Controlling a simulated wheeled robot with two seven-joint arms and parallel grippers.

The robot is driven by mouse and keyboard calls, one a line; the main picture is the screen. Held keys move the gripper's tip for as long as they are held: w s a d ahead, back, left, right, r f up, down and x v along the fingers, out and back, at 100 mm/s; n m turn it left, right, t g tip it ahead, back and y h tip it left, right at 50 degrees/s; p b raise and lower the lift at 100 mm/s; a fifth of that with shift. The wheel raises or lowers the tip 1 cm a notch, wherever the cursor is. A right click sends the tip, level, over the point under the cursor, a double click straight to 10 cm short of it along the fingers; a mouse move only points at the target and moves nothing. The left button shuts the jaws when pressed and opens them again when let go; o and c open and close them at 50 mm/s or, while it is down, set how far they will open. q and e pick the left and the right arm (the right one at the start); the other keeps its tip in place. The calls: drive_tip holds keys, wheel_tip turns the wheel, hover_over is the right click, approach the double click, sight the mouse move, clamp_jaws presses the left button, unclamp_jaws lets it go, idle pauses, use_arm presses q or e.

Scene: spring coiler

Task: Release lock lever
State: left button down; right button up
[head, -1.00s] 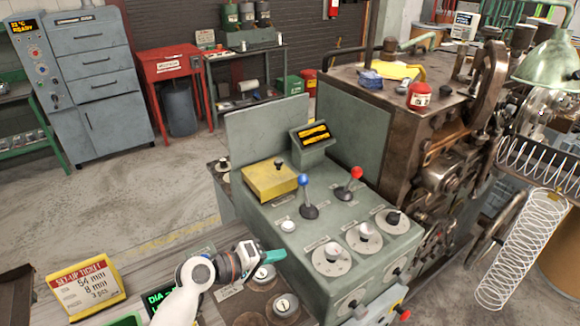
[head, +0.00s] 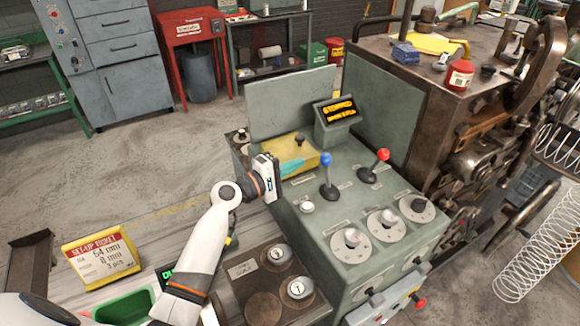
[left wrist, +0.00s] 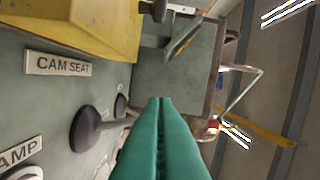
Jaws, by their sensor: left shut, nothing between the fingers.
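My left gripper (head: 291,166) is shut and empty, its teal fingertips in front of the yellow box (head: 312,157) on the green control console (head: 320,230). In the left wrist view the shut fingers (left wrist: 160,105) point across the console. A blue-knobbed lever (head: 327,177) stands right of the fingertips, apart from them in the head view. A red-knobbed lever (head: 374,167) stands farther right, tilted right. I cannot tell which is the lock lever. In the left wrist view a black lever base (left wrist: 85,130) lies left of the fingers, which hide part of its rod. My right gripper is out of view.
A lit display (head: 338,110) and an upright panel (head: 290,102) stand behind the console top. Dials (head: 387,221) line its front right. A plate in the left wrist view reads CAM SEAT (left wrist: 58,64). A brown machine (head: 430,85) stands right. A set-up ticket (head: 100,257) stands left.

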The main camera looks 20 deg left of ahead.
use_arm(q)
drive_tip(key=x, duration=0.5)
drive_tip(key=shift+w+d+b, duration=0.2)
drive_tip(key=shift+b, duration=0.2)
drive_tip(key=shift+w+d, duration=0.15)
drive_tip(key=shift+w, duration=0.2)
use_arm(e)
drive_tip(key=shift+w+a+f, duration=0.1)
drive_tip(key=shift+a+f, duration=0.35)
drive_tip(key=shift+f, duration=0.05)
use_arm(q)
drive_tip(key=shift+s, duration=0.1)
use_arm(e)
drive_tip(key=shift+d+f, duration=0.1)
